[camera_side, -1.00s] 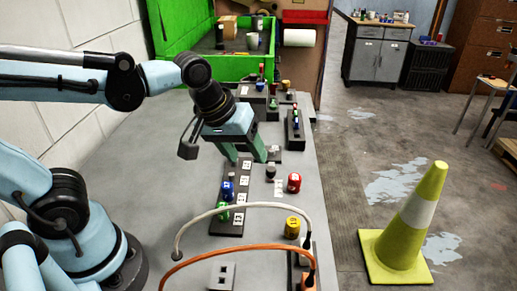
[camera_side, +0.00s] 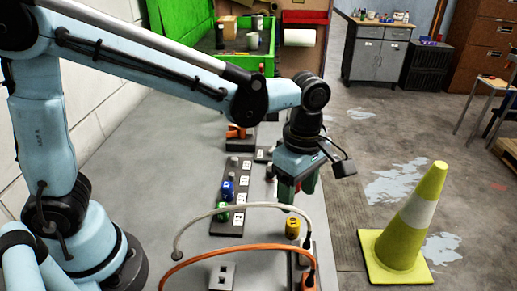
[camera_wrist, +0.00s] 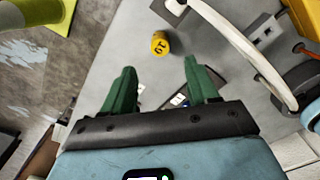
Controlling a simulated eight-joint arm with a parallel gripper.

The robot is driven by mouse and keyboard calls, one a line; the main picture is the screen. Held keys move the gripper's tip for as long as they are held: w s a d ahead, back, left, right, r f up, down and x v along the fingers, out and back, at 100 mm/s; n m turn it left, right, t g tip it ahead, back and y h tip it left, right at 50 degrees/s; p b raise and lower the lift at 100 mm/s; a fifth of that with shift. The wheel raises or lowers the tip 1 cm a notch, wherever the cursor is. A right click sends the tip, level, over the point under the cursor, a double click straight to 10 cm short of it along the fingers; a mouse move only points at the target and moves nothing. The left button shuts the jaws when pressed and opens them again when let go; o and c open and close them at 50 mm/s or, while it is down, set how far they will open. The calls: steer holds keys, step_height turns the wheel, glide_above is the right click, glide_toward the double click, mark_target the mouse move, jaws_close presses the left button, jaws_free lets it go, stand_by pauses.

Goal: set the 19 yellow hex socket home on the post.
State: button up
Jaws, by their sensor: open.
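The yellow socket (camera_side: 292,228), marked 19, stands on the grey bench near its right edge. In the wrist view the yellow socket (camera_wrist: 160,44) is just beyond and between my fingertips, apart from them. My gripper (camera_side: 297,195) is open and empty, pointing down above and behind the socket; its green fingers also show in the wrist view (camera_wrist: 159,66). A dark rack (camera_side: 237,229) with white number labels lies left of it, holding a blue socket (camera_side: 228,190) and a green socket (camera_side: 222,212). I cannot tell which post is for the 19.
A white cable (camera_side: 240,205) arches over the bench just left of the yellow socket, and an orange cable (camera_side: 235,248) arches in front. A grey socket plate (camera_side: 222,276) lies at the front. A traffic cone (camera_side: 405,225) stands on the floor at right.

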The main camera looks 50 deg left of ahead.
mark_target(293, 221)
steer(key=shift+f, duration=4.4)
steer(key=c, duration=1)
steer(key=shift+r, duration=0.7)
steer(key=shift+r, duration=1.8)
